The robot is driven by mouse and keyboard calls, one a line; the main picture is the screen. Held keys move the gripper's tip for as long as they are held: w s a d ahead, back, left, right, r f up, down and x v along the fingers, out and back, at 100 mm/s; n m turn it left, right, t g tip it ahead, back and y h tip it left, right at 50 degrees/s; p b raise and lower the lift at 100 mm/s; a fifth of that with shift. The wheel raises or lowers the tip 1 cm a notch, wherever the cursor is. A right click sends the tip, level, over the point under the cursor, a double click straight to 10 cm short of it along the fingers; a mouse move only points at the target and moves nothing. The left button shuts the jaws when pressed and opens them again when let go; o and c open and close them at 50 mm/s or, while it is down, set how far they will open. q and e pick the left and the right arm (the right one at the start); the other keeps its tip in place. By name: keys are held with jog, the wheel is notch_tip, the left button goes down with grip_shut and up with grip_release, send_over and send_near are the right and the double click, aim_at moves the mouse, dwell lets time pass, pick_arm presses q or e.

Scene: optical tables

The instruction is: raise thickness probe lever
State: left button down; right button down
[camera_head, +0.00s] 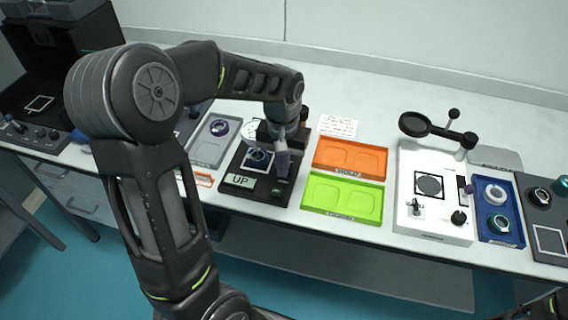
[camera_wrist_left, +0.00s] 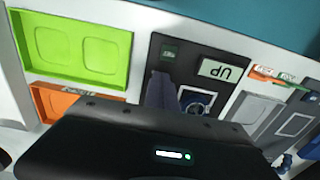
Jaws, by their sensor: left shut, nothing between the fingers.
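The thickness probe (camera_head: 239,188) is a dark instrument on the table, with a small display reading "UP" at its front. The display (camera_wrist_left: 224,69) also shows in the left wrist view. A round lens-like part in a light square frame (camera_head: 258,158) sits on the probe's stage; it shows too in the left wrist view (camera_wrist_left: 196,101). My left gripper (camera_head: 281,172) is shut and empty, pointing down over the right side of the probe. Its fingers (camera_wrist_left: 160,92) are beside the stage in the left wrist view. The lever is hidden or cannot be told apart behind my gripper. My right gripper is not in view.
An orange tray (camera_head: 350,145) and a green tray (camera_head: 313,206) lie right of the probe. A grey tray (camera_head: 203,150) with a round part stands left. A white instrument with a magnifier (camera_head: 408,226) and a blue tray (camera_head: 482,184) are farther right.

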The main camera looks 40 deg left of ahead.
pick_arm(q)
jog(key=shift+w+a, duration=0.25)
jog(key=shift+w, duration=0.3)
jog(key=shift+w+a, duration=0.2)
jog(key=shift+w, duration=0.35)
notch_tip(320, 180, up, 7)
jog(key=s+p, duration=0.1)
jog(key=p, duration=0.4)
jog(key=shift+d, duration=0.25)
jog(key=shift+s, duration=0.1)
dwell(0.6)
